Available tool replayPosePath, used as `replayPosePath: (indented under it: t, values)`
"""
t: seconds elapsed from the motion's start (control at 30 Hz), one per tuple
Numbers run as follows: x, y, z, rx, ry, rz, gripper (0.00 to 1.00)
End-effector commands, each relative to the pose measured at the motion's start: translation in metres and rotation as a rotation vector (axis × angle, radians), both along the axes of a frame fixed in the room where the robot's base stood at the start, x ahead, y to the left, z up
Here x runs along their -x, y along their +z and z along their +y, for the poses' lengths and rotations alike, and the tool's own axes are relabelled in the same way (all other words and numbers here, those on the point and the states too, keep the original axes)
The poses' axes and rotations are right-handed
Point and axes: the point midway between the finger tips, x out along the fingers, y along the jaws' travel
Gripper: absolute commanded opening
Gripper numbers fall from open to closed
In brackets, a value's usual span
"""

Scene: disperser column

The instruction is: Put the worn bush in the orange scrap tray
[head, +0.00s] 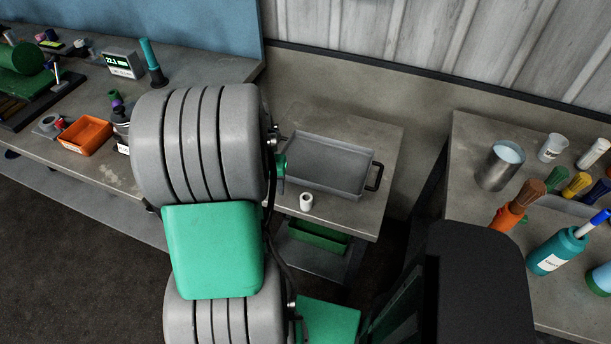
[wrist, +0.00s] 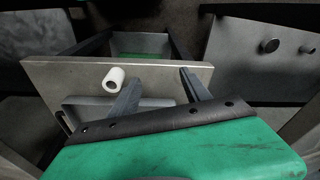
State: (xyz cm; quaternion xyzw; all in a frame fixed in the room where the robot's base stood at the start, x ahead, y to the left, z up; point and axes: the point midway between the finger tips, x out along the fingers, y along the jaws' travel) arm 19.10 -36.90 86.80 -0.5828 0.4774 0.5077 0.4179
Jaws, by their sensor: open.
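A short white hollow cylinder, which looks like the worn bush (head: 306,201), stands near the front edge of the small middle table. In the head view my arm hides most of the gripper. The orange scrap tray (head: 86,135) sits on the left bench near its front edge.
A grey metal tray (head: 325,165) with a black handle lies on the small table (head: 375,207) behind the bush. A dark bottle (head: 121,128) stands beside the orange tray. A grey ring (head: 47,124) lies at its left. The right bench holds a metal beaker (head: 501,166), brushes and bottles.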

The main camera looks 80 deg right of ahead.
Motion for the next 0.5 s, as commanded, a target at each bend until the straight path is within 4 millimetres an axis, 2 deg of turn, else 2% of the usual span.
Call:
replayPosePath:
  t: [0.03, 0.1, 0.2, 0.3, 0.5]
  values:
    - [0.034, 0.017, -0.014, -0.013, -0.102, 0.004, 0.56]
    - [0.068, 0.015, -0.026, -0.017, -0.203, 0.004, 0.56]
    - [0.094, 0.009, -0.033, -0.019, -0.278, 0.004, 0.56]
    - [0.100, -0.005, -0.035, -0.020, -0.295, 0.004, 0.56]
    - [0.099, -0.033, -0.036, -0.021, -0.291, 0.005, 0.56]
